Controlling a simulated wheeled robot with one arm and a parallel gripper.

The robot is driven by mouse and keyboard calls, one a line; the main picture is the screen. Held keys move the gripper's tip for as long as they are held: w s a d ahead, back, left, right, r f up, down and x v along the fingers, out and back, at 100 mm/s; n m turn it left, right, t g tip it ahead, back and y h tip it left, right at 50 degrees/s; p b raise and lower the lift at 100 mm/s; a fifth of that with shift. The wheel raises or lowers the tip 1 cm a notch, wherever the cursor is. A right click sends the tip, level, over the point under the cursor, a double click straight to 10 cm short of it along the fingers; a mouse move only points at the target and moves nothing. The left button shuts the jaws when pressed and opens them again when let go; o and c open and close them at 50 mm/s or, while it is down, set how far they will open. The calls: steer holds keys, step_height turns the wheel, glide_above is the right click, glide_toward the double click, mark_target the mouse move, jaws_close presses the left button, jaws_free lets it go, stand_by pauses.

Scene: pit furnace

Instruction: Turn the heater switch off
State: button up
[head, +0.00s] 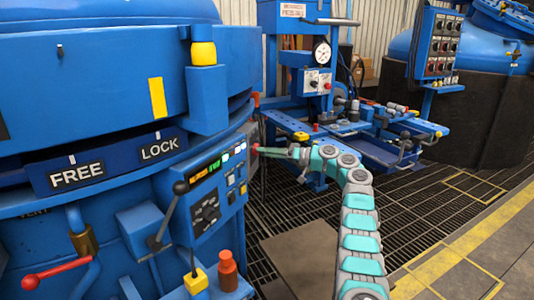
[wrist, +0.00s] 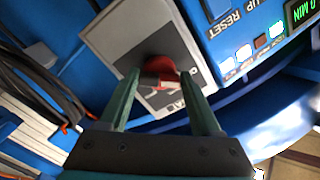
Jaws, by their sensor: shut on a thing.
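A red rotary knob (wrist: 160,66) sits on a grey and dark switch plate (wrist: 112,38) on a blue panel in the wrist view. Lettering on the plate is mostly hidden, so I cannot read its name or the knob's setting. My gripper (wrist: 160,82) has its green fingers on either side of the knob and is shut on it. In the head view my gripper (head: 272,151) reaches left to the edge of the control box, with a small bit of red at its tips. The plate is hard to make out there.
The control box (head: 207,195) with lit displays and buttons is close beside my gripper. A lever with a black knob (head: 180,187) stands at its left. The furnace lid (head: 90,75) overhangs on the left. Cables (wrist: 40,85) show at left in the wrist view. Grating floor (head: 400,215) is clear at right.

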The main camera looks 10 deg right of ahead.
steer(key=shift+a+f, duration=0.1)
steer(key=shift+f, duration=0.05)
steer(key=o, duration=1.4)
steer(key=v, duration=0.8)
steer(key=shift+b, duration=0.4)
